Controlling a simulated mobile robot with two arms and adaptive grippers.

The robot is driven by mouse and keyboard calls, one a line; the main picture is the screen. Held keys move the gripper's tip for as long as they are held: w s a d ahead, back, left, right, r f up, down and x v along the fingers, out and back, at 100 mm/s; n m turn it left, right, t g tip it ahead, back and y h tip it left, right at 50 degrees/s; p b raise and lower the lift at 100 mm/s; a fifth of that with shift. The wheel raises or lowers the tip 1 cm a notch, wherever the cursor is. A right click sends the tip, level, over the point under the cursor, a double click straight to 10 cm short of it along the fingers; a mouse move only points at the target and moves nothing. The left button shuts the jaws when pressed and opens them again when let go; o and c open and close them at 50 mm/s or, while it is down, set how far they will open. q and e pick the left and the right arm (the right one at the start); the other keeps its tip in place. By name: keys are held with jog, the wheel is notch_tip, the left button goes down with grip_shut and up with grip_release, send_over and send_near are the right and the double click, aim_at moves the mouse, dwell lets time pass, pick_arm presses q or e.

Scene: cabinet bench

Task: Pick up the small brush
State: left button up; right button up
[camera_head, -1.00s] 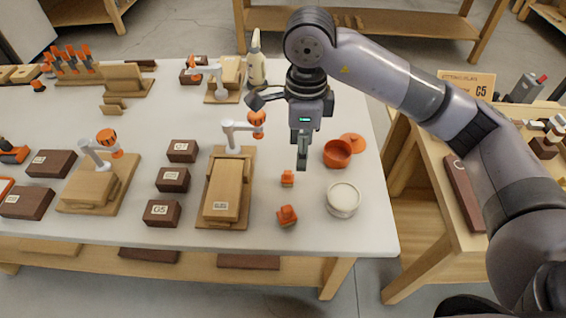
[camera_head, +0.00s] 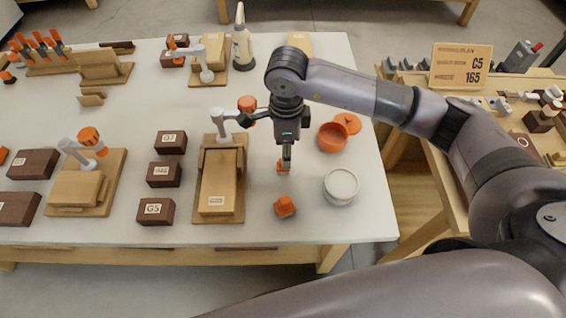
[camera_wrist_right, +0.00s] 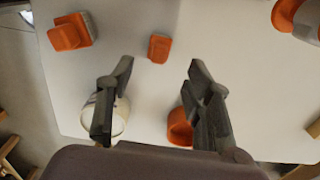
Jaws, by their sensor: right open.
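The small brush (camera_head: 282,167) is a little orange block on the white table, partly hidden behind my fingers in the head view. In the right wrist view the small brush (camera_wrist_right: 159,48) lies just beyond the fingertips, between their lines, with a paler strip along one edge. My right gripper (camera_head: 287,163) points down over it. In the right wrist view my right gripper (camera_wrist_right: 160,72) is open with nothing between its fingers. A larger orange brush (camera_head: 285,206) with pale bristles lies nearer the front edge; it also shows in the right wrist view (camera_wrist_right: 66,35). My left gripper is out of view.
A white round tub (camera_head: 341,186) and an orange bowl (camera_head: 332,138) stand right of the brushes, with an orange lid (camera_head: 348,122) behind. A wooden block on a board (camera_head: 219,185) with a clamp stands close on the left. Dark labelled blocks (camera_head: 165,174) stand further left.

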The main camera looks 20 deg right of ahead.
jog(key=shift+s+f, duration=0.1)
jog(key=shift+f, duration=0.4)
jog(key=f, duration=0.1)
jog(key=f+p, duration=0.1)
jog(key=f, duration=0.2)
jog(key=shift+a+f+p, duration=0.25)
jog(key=shift+a+p, duration=0.05)
jog(key=shift+f, duration=0.25)
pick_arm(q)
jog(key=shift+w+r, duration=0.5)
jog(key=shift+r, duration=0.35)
pick_arm(e)
jog(key=c, duration=1)
jog(key=shift+o, duration=0.2)
jog(key=shift+r, duration=0.1)
